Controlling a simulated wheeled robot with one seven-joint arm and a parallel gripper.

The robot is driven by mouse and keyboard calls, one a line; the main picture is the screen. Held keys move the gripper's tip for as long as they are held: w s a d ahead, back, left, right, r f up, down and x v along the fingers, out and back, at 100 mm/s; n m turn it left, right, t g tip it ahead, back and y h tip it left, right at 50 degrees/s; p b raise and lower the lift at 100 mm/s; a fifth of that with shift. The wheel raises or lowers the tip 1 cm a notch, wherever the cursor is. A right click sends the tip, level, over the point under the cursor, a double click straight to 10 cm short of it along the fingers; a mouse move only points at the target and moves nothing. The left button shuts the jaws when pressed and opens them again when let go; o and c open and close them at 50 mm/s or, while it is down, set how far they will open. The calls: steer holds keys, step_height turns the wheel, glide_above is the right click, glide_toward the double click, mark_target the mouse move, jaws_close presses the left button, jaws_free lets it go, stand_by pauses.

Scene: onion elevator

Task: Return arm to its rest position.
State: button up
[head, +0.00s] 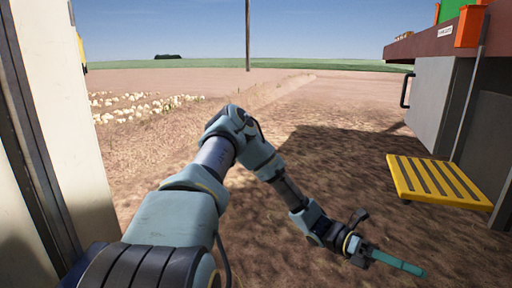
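My arm reaches out from the bottom left, bends at the elbow near the middle of the head view, and slopes down to the right. My gripper (398,262) is at the lower right, above the brown soil. Its teal fingers point right and look like a single bar from this side. I cannot tell whether they are open or shut. I see no object held between them.
A yellow slatted step (437,181) juts from a grey machine (432,98) at the right, with orange parts (469,26) above. A pale wall (62,110) stands close at left. Whitish onions (140,106) lie on the ground beyond. Bare soil (330,150) is open in the middle.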

steer(key=w+a+m+t+y+p, duration=0.4)
steer(key=a+m+t+y, duration=0.5)
steer(key=a, duration=1.1)
steer(key=w+a+r+m+t+y+p, duration=0.15)
steer(key=w+a+r+m+t, duration=0.25)
steer(key=a+r, duration=0.4)
steer(key=w+a+r+m+t+y+p, duration=0.15)
steer(key=w+a+r+m+t, duration=0.35)
steer(key=a, duration=0.5)
step_height(320, 180, up, 38)
steer(key=s+g+p, duration=0.1)
steer(key=p, duration=3.5)
steer(key=shift+s+f+n+y, duration=0.2)
steer(key=shift+n+y, duration=0.1)
steer(key=shift+n, duration=0.1)
steer(key=shift+a, duration=0.1)
